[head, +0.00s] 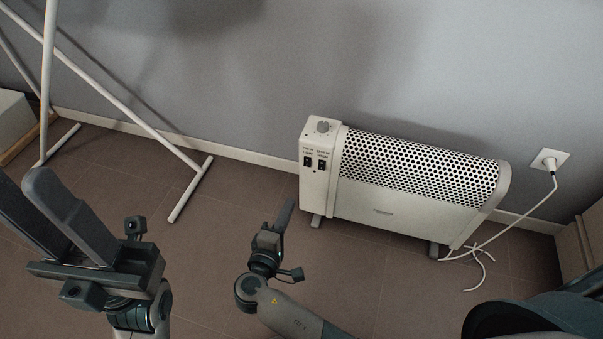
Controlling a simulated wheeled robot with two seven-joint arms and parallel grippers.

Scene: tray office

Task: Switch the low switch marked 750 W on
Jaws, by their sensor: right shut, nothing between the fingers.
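A white convector heater (405,209) stands on the floor by the wall. Its left end panel carries two small black rocker switches, a left one (308,161) and a right one (322,164), with printed labels above them. The right label seems to be the low one, but the print is too small to read surely, and so are the rocker positions. My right gripper (289,206) is shut and empty, in front of the heater's left end, below the switches in the picture and apart from them. My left gripper (38,190) is open and empty at the far left.
A white cord (520,222) runs from the wall socket (549,160) to the heater's right end. A white rack frame (187,190) stands at the left. Brown floor between is clear.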

